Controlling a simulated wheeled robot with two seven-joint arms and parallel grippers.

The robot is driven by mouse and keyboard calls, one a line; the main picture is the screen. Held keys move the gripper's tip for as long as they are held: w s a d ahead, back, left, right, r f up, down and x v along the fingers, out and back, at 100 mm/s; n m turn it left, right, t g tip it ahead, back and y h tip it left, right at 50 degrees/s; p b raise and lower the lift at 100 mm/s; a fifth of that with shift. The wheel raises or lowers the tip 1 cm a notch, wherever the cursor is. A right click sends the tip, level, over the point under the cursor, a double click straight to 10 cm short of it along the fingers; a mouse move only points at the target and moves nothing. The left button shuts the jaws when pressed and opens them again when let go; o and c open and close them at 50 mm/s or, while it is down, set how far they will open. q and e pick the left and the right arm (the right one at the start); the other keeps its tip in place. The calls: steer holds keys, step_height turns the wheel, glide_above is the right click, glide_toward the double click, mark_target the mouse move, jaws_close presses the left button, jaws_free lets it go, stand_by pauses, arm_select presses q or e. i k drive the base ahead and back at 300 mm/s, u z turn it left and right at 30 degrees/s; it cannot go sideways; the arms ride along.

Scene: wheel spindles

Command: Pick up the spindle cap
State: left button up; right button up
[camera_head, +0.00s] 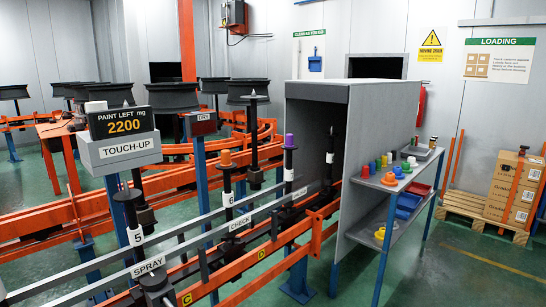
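Neither of my grippers is in view. An orange cap (226,157) sits on top of the black spindle labelled 6 (228,186). A purple cap (289,140) sits on top of another black spindle (288,162) farther right, near the grey booth. The spindle labelled 5 (133,217) at the front left has a black top. I cannot tell which one is the task's spindle cap.
Orange rails (255,262) and grey guard rails (200,238) run across the front. A grey booth (315,150) spans the line. The shelf unit (382,185) on its right holds a blue bin (408,205). Boxes (516,187) stand on a pallet at right. The right floor is clear.

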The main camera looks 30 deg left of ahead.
mark_target(225, 155)
steer(key=u, duration=0.5)
steer(key=i, duration=1.6)
steer(key=u, duration=1.15)
